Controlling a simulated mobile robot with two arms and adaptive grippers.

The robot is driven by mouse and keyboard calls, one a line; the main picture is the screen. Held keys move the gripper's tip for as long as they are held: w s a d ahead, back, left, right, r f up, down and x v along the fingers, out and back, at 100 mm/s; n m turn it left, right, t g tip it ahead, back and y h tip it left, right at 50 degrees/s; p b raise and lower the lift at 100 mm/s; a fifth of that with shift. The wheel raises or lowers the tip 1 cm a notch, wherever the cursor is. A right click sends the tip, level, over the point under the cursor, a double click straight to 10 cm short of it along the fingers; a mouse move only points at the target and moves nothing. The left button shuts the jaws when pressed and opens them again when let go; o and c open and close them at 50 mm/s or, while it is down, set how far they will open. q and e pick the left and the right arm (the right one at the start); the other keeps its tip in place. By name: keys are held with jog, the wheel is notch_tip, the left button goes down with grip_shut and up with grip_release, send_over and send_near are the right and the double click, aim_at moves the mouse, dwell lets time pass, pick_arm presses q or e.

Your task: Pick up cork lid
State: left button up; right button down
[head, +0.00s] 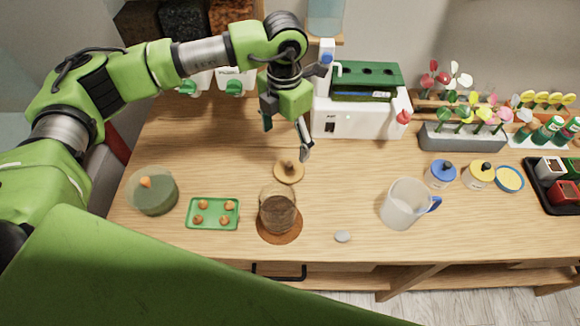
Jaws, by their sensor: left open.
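The cork lid (289,172) is a round tan disc with a darker knob on top. It lies flat on the wooden table, just behind a glass jar (277,212) with brown contents. My left gripper (286,143) hangs above and behind the lid, fingers pointing down and spread apart, with nothing between them. It appears apart from the lid. The jar stands on a round brown mat (279,237) and shows no lid on it. My right gripper is out of view.
A green tray (213,226) with several small orange-brown pieces and a green round bowl (153,192) stand left. A white machine (352,119) stands behind. Table between lid and pitcher is clear.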

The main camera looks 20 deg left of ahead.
aim_at(289, 164)
pick_arm(q)
notch_tip(289, 164, down, 6)
jog(key=shift+f+p, duration=0.15)
jog(key=shift+p, duration=0.6)
jog(key=shift+d+f+p, duration=0.15)
jog(key=shift+f+p, duration=0.05)
jog(key=shift+p, duration=0.1)
jog(key=f+p, duration=0.2)
jog(key=f, duration=0.1)
jog(key=shift+w+d+f, duration=0.2)
jog(key=shift+f, duration=0.75)
jog(key=c, duration=1)
